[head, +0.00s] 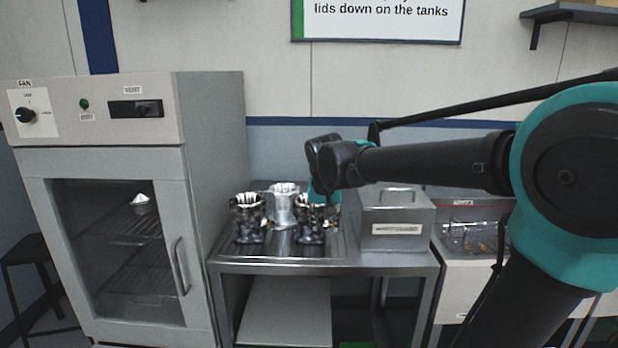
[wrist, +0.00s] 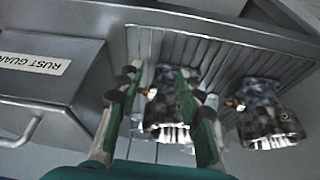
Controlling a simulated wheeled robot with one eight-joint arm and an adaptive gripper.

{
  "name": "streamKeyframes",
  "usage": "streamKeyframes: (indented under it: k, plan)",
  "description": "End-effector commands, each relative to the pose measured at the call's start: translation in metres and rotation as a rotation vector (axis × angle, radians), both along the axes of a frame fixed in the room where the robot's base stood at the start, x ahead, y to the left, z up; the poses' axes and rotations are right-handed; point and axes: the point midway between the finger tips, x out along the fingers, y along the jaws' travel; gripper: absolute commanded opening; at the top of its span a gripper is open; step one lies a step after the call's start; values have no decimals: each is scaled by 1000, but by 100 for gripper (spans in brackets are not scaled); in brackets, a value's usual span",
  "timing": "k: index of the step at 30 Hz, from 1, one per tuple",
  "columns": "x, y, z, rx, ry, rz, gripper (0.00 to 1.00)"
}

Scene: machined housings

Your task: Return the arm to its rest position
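My gripper (wrist: 157,78) is open in the wrist view, its two green-padded fingers spread apart with nothing clearly held. In the head view its teal body (head: 322,190) hangs at the end of my arm, above the right part of the tray; its fingertips are hard to make out there. A dark mottled metal housing (head: 311,222) stands just below it; in the wrist view this housing (wrist: 170,108) shows between and beyond the fingers. I cannot tell the height gap. A second dark housing (head: 247,220) stands at the left, and a paler one (head: 284,207) behind.
The ribbed drain tray (head: 270,250) lies on a steel table. A lidded steel tank (head: 398,215) stands close right of the gripper; its label is partly readable in the wrist view (wrist: 45,62). A closed cabinet (head: 120,230) with a glass door stands left. A basket unit (head: 470,215) stands right.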

Motion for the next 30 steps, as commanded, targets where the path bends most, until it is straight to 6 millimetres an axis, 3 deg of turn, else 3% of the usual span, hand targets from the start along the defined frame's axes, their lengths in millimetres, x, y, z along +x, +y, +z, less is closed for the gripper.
streamKeyframes:
  k: [5, 9, 15, 18, 30]
  plan:
    - [-36, -55, -61, 2, 9, 20, 36]
    - [-88, -103, -123, 4, 10, 49, 36]
    - [-155, -137, -184, 4, 1, 87, 36]
    - [-171, -143, -197, 2, -2, 97, 36]
    - [-171, -143, -197, 2, -2, 97, 36]
